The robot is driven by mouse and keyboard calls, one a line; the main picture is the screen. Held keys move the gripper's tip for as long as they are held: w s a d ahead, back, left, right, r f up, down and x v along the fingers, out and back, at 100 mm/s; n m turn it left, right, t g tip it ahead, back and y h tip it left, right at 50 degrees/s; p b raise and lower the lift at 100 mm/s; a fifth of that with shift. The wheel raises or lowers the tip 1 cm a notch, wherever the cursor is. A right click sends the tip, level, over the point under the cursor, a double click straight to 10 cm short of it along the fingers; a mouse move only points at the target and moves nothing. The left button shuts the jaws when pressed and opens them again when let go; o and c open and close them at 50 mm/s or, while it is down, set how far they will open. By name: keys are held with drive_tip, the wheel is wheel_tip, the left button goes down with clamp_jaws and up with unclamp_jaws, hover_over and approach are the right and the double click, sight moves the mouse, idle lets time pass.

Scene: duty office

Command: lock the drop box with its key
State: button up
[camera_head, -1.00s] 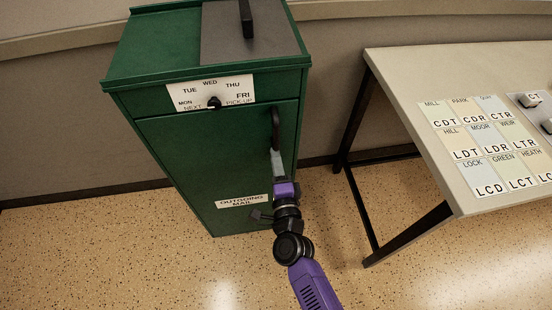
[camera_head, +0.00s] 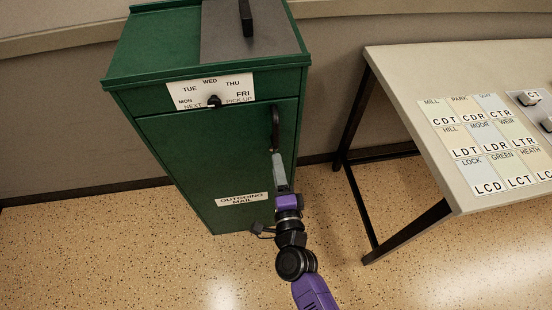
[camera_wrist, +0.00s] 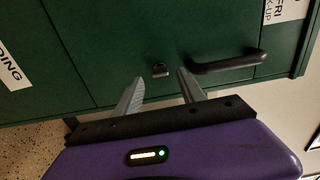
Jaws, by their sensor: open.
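The green drop box (camera_head: 165,150) stands upright against the wall, its front door closed. A dark bar handle (camera_head: 275,128) is on the right side of the door; it also shows in the wrist view (camera_wrist: 228,64). My gripper (camera_head: 278,155) is in front of the door, just below the handle.
A pick-up day sign (camera_head: 210,92) with a black knob and an outgoing mail label (camera_head: 242,200) are on the box. A table (camera_head: 400,70) with lettered cards stands to the right. Speckled floor (camera_head: 90,250) is clear in front.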

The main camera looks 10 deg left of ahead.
drive_tip(key=shift+v, duration=2.1)
drive_tip(key=s+d+r+n+g+h+p, duration=0.1)
drive_tip(key=s+d+r+n, duration=0.4)
drive_tip(key=s, duration=0.6)
drive_tip(key=s+d+r+n+h+p, duration=0.1)
drive_tip(key=s+d+r+n+h, duration=0.1)
drive_tip(key=s+d+r+n, duration=0.2)
drive_tip(key=s+d+r+n+g+h+p, duration=0.1)
drive_tip(key=s+d+r+n+h+p, duration=0.1)
drive_tip(key=s+d+r+n, duration=0.3)
drive_tip(key=s+d+r, duration=0.4)
drive_tip(key=s+d, duration=0.5)
drive_tip(key=s, duration=0.3)
drive_tip(key=shift+s+n+g, duration=0.3)
drive_tip(key=shift+s, duration=0.05)
